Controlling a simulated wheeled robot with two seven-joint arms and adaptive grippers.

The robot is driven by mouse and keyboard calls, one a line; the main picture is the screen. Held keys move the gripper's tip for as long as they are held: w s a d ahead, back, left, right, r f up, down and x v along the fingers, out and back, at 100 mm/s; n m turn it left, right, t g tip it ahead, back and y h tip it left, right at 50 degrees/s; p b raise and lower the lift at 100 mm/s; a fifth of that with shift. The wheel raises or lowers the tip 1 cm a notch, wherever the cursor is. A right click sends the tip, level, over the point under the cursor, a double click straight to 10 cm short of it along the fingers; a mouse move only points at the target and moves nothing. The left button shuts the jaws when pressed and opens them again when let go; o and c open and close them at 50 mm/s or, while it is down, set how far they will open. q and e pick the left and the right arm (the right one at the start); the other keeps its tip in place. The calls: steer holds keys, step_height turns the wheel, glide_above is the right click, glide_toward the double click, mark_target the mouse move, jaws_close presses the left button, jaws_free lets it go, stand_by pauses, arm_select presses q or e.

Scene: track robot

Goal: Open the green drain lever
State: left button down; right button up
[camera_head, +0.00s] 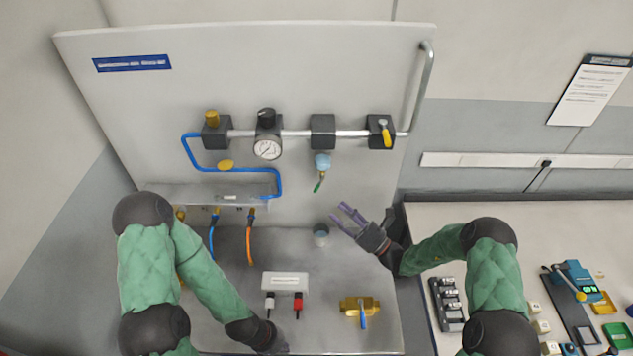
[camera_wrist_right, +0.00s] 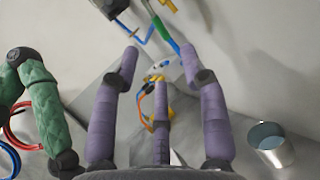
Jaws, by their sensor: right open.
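The green drain lever (camera_head: 319,184) hangs down, slightly tilted, under the pale blue bowl (camera_head: 322,162) on the panel's pipe row. In the right wrist view a green bar (camera_wrist_right: 164,34), seemingly the lever, shows beyond the fingertips. My right gripper (camera_head: 343,213) is open and empty, below and to the right of the lever, apart from it. Its purple fingers (camera_wrist_right: 160,70) are spread in the wrist view. My left gripper (camera_head: 272,340) is low at the front edge of the bench; its fingers are not clear.
A metal cup (camera_head: 321,235) stands on the bench below the lever; it also shows in the wrist view (camera_wrist_right: 271,147). A gauge (camera_head: 267,149) and a yellow-handled valve (camera_head: 384,134) flank the bowl. A brass valve (camera_head: 360,306) lies at the front right.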

mark_target(316, 189)
arm_select(q)
step_height(316, 189, up, 2)
steer(key=shift+r+p, duration=0.1)
steer(key=shift+p, duration=0.95)
arm_select(e)
steer(key=x, duration=1.1)
steer(key=shift+s+r, duration=0.1)
steer(key=shift+s, duration=0.05)
steer(key=shift+d, duration=0.1)
jaws_close()
